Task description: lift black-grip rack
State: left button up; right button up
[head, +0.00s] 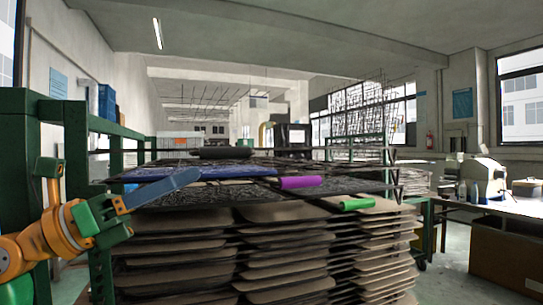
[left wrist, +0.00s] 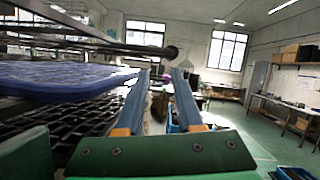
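The rack with the black grip lies at the back of the stack top in the head view; its black cylindrical grip (head: 225,153) faces me, and much of its mesh is hidden among other racks. My left gripper (head: 190,180) reaches in from the left, nearer to me than the black grip and apart from it. In the left wrist view its two blue fingers (left wrist: 161,75) are spread with nothing between them. A dark bar with a knobbed end (left wrist: 160,51) runs beyond the fingers there; I cannot tell whether it belongs to this rack. My right gripper is out of view.
A blue panel (head: 205,172), a purple grip (head: 300,182) and a green grip (head: 357,204) lie nearer on the stack. Many brown panels (head: 285,255) are layered below. A green frame post (head: 76,150) stands at left. A workbench (head: 490,205) stands at right.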

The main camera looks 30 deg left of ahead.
aim_at(196, 153)
pick_arm(q)
jog(key=d+r+p, duration=0.2)
jog(key=p, duration=0.1)
jog(key=r+p, duration=0.1)
jog(key=r, duration=0.1)
jog(key=shift+w+d, duration=0.35)
jog(key=shift+d, duration=0.05)
jog(key=p+x, duration=0.1)
jog(key=x, duration=0.1)
jog(key=f+p+x, duration=0.1)
jog(key=x, duration=0.1)
jog(key=p+x, duration=0.1)
jog(key=x, duration=0.2)
jog(key=shift+w+f, duration=0.15)
jog(key=shift+w, duration=0.15)
jog(key=shift+d, duration=0.1)
jog(key=shift+s, duration=0.25)
jog(key=shift+a+f, duration=0.1)
jog(key=shift+a, duration=0.2)
grip_shut()
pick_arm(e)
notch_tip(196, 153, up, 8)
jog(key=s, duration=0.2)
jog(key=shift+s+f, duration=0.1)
